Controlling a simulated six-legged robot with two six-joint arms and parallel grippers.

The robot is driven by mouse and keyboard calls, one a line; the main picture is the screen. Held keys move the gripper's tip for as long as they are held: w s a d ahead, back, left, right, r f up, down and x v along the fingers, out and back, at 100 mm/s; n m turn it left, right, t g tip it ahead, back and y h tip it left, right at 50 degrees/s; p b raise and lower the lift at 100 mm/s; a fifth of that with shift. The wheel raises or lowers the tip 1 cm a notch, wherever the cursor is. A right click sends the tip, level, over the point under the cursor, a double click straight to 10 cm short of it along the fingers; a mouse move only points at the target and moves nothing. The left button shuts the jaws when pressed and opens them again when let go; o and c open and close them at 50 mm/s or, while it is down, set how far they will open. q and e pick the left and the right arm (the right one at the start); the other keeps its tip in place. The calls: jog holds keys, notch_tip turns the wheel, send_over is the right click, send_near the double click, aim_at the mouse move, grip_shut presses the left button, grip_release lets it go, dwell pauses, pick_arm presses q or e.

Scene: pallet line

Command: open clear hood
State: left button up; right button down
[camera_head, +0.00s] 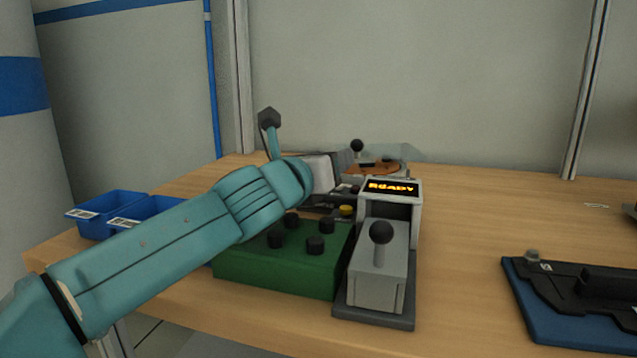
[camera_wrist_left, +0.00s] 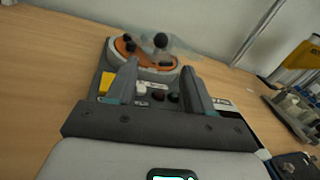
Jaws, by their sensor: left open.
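The clear hood (camera_wrist_left: 180,48) is a faint see-through cover with a black ball knob (camera_wrist_left: 160,40), over an orange plate (camera_wrist_left: 135,49) on a dark-based device. In the head view the hood (camera_head: 408,152) shows behind the display unit, with its knob (camera_head: 357,145) at its left. Its exact outline is hard to make out. My left gripper (camera_wrist_left: 160,68) is open and empty, its fingers pointing at the device. The knob appears beyond and between the fingertips, apart from them. In the head view my left gripper (camera_head: 343,160) is partly hidden by its wrist.
A grey unit with a READY display (camera_head: 391,188) and a black-knobbed lever (camera_head: 381,233) stands right of my arm. A green box (camera_head: 275,272) with several black knobs is below it. Blue bins (camera_head: 108,208) stand left, a black fixture (camera_head: 580,285) right.

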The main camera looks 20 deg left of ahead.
pick_arm(q)
jog(key=shift+s+a, duration=0.15)
jog(key=shift+s, duration=0.75)
jog(key=shift+s+a, duration=0.1)
jog(key=shift+s, duration=0.8)
